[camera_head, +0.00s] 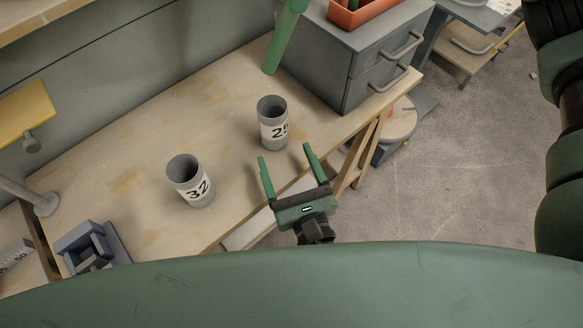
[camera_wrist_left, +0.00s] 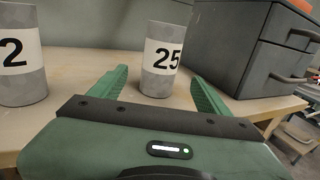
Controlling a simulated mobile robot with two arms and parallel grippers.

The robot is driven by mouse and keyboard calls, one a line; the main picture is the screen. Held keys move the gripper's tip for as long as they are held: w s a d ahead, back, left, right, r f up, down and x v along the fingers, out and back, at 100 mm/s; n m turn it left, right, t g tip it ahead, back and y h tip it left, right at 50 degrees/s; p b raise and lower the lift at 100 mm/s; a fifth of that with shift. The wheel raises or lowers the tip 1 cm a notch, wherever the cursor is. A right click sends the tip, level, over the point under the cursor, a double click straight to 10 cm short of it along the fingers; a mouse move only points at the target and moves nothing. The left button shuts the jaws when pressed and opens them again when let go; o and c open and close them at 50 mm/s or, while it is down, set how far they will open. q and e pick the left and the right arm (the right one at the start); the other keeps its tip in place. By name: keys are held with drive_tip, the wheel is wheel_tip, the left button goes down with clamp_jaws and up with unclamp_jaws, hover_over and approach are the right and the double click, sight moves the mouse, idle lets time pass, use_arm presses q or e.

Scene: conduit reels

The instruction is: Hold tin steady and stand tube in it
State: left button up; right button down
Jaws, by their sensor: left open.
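A grey tin with a white label marked 25 (camera_head: 273,122) stands upright and open-topped on the wooden workbench (camera_head: 130,150). A similar tin marked 32 (camera_head: 190,180) stands to its left, nearer the front. My left gripper (camera_head: 284,152) is open and empty at the bench's front edge, its fingers pointing at tin 25. In the left wrist view tin 25 (camera_wrist_left: 161,60) shows beyond and between the fingertips, apart from them. A green tube (camera_head: 284,40) slants behind tin 25, beside the cabinet; its upper end is out of frame. My right gripper is not in view.
A grey drawer cabinet (camera_head: 350,60) with an orange bin (camera_head: 358,12) on top stands right of tin 25. A blue-grey fixture (camera_head: 88,243) sits at the bench's left end. A yellow piece (camera_head: 25,110) is at the left. Bench left of the tins is clear.

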sight(278, 136)
use_arm(q)
drive_tip(key=x, duration=0.9)
drive_tip(key=shift+w, duration=0.25)
